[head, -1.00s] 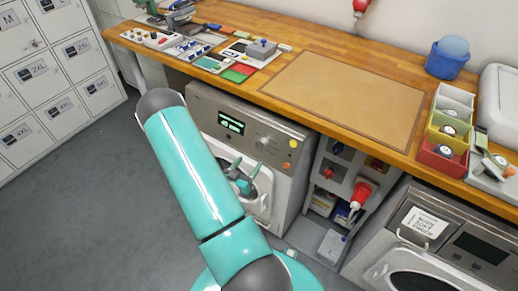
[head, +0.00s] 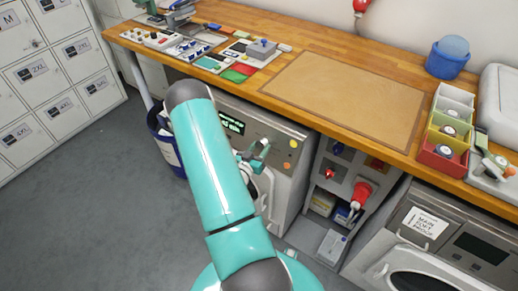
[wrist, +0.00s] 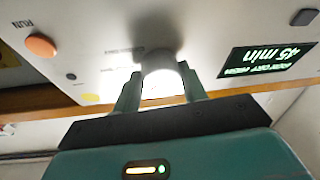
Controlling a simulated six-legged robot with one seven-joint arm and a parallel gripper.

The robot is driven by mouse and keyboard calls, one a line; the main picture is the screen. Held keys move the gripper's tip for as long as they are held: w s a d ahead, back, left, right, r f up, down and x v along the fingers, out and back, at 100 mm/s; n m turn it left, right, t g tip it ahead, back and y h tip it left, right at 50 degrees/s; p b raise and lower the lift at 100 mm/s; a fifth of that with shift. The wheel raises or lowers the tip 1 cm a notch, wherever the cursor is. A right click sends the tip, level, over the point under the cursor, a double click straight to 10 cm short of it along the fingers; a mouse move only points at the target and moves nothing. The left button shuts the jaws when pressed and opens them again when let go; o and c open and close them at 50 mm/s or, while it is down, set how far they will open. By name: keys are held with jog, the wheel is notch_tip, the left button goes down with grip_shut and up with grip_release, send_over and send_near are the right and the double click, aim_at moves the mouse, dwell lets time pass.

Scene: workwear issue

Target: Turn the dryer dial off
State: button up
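The dryer (head: 275,135) stands under the bench, with a lit display (head: 231,123) on its panel. In the wrist view the display (wrist: 268,58) reads "45 min", upside down. The dryer dial (wrist: 160,62) is a round knob standing out from the panel. My gripper (wrist: 161,86) has its fingers apart, one on each side of the dial's front end; I cannot tell whether they touch it. In the head view my gripper (head: 259,149) is at the panel and hides the dial.
An orange button (wrist: 41,45) and a yellow one (wrist: 90,98) sit on the same panel. The wooden bench top (head: 235,40) overhangs the dryer.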

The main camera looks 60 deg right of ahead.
jog(key=c, duration=0.3)
jog(key=shift+n, duration=0.3)
jog(key=n+t, duration=0.1)
jog(key=n, duration=0.1)
jog(key=n+t, duration=0.1)
jog(key=n, duration=0.2)
jog(key=shift+a+r+n+y, duration=0.1)
jog(key=shift+n+y, duration=0.2)
jog(key=shift+y, duration=0.1)
jog(key=shift+s+n+t+y, duration=0.15)
jog(key=shift+n+t+y, duration=0.35)
jog(key=shift+n, duration=1.6)
jog(key=o, duration=1)
jog(key=shift+r, duration=0.1)
jog(key=shift+c, duration=0.2)
